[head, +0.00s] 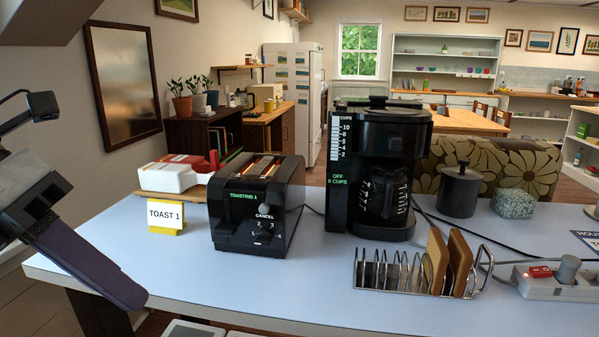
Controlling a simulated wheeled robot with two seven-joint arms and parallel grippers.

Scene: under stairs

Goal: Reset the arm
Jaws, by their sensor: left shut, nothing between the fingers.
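My left gripper (132,298) comes in from the left edge, beside the table's front left corner. Its dark fingers are shut together with nothing between them, and they point down and to the right. It touches nothing that I can see. My right gripper is not in this view. The black toaster (240,215) stands on the table to the right of my left gripper. Its display reads "TOASTING 1", and bread shows in its slots, which glow orange.
A "TOAST 1" card (165,214) and a bread packet (175,178) stand left of the toaster. A coffee maker (378,165), a toast rack (400,275) with two slices, a black canister (459,190) and a power strip (555,283) are further right. The table's front left (185,270) is clear.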

